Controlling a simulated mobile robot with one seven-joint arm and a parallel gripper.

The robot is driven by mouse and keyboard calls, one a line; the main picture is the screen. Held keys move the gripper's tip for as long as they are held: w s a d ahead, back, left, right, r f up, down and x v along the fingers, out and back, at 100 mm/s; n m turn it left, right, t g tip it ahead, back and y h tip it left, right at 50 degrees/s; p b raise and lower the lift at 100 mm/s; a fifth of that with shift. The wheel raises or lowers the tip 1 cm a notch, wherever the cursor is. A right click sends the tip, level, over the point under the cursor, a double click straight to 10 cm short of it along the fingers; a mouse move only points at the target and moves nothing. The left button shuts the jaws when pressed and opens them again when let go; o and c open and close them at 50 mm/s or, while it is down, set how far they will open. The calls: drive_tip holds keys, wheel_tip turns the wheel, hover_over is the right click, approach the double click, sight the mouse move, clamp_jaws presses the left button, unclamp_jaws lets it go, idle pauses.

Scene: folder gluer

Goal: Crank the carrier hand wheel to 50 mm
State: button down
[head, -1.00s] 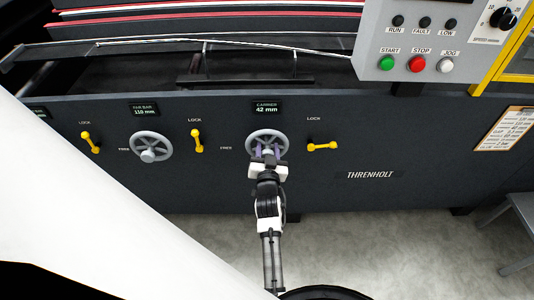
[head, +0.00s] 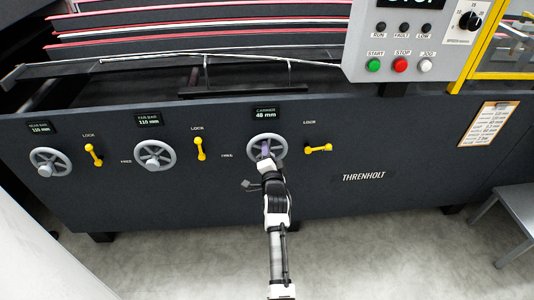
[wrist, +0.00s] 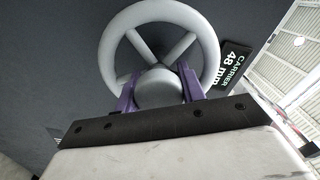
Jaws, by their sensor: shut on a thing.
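The carrier hand wheel (head: 280,145) is a grey spoked wheel on the dark machine panel, under the carrier display (head: 265,114), which reads 48 mm. In the wrist view the wheel (wrist: 209,47) fills the upper middle, and the display (wrist: 238,57) beside it also reads 48 mm. My gripper (head: 265,151) is at the wheel's centre. In the wrist view its purple fingers (wrist: 158,90) sit on both sides of the round grey hub (wrist: 156,88) and are shut on it. The yellow carrier lock lever (head: 319,148) lies roughly level, right of the wheel, near the LOCK label.
A control box (head: 400,45) overhangs at upper right. A grey stool (head: 505,215) stands at lower right.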

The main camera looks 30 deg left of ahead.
drive_tip(key=shift+r+m+p, duration=0.1)
drive_tip(key=shift+m+p, duration=0.7)
drive_tip(key=shift+m, duration=0.7)
drive_tip(key=c, duration=0.9)
unclamp_jaws()
drive_tip(key=b+v, duration=0.2)
drive_tip(key=v, duration=1.1)
drive_tip(key=shift+s+d, duration=0.3)
